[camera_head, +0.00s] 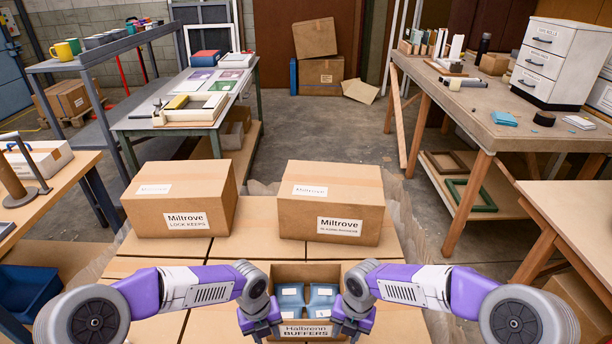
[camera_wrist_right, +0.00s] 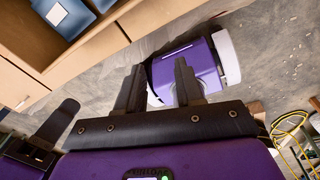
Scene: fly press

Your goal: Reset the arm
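My left gripper (camera_head: 262,328) is at the left side of an open cardboard box (camera_head: 305,332) labelled Halbrenn Buffers, at the bottom of the head view. Its fingertips are not clear there, so I cannot tell if it is open. My right gripper (camera_head: 350,328) is at the box's right side; I cannot tell if either touches it. In the right wrist view my right gripper's two dark fingers (camera_wrist_right: 158,85) stand apart with nothing held between them. Blue packs (camera_head: 306,298) lie inside the box; they also show in the right wrist view (camera_wrist_right: 68,15).
Two closed Miltrove cartons, left (camera_head: 180,200) and right (camera_head: 333,205), stand behind the open box on a layer of cartons.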

